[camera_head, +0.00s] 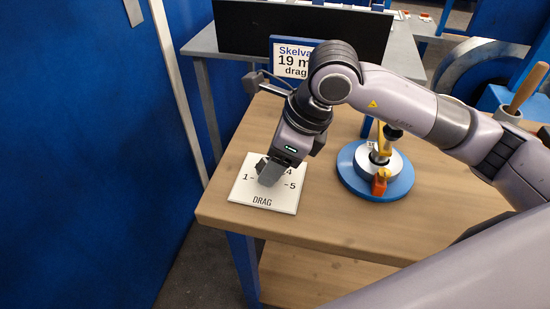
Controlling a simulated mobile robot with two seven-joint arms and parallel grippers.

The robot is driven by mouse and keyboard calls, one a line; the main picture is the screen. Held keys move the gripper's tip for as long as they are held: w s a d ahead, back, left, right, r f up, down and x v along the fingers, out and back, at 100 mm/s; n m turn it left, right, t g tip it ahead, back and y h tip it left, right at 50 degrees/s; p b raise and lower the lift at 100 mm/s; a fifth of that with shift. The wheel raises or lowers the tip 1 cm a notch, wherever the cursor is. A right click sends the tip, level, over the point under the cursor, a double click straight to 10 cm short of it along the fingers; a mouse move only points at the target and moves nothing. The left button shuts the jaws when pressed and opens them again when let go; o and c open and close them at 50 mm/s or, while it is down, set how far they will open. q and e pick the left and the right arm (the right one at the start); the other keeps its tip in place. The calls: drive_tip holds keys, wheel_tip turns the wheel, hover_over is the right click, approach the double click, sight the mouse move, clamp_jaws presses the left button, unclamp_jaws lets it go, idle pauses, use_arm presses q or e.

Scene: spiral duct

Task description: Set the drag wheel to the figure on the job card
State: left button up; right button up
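The drag plate (262,200) is a white square lying on the wooden bench, marked DRAG, with the figures 1, 4 and 5 showing around its middle. My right gripper (268,174) points down at the middle of the plate and covers the drag wheel there. The wheel's pointer and the other figures are hidden, and I cannot tell whether the dark fingers are closed on the wheel. The job card (282,72) is a blue-edged sign behind my arm. It reads "Skelva…", "19 m…" and "drag", and my arm hides the rest, including any drag figure. My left gripper is not in view.
A round blue base (356,185) with a metal and yellow fixture and an orange block stands right of the plate. A wooden-handled tool (526,90) stands at the far right. A dark panel (235,30) rises behind the card. The bench front is clear.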

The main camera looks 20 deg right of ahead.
drive_tip(key=shift+o, duration=0.9)
drive_tip(key=v, duration=0.7)
drive_tip(key=shift+r, duration=0.2)
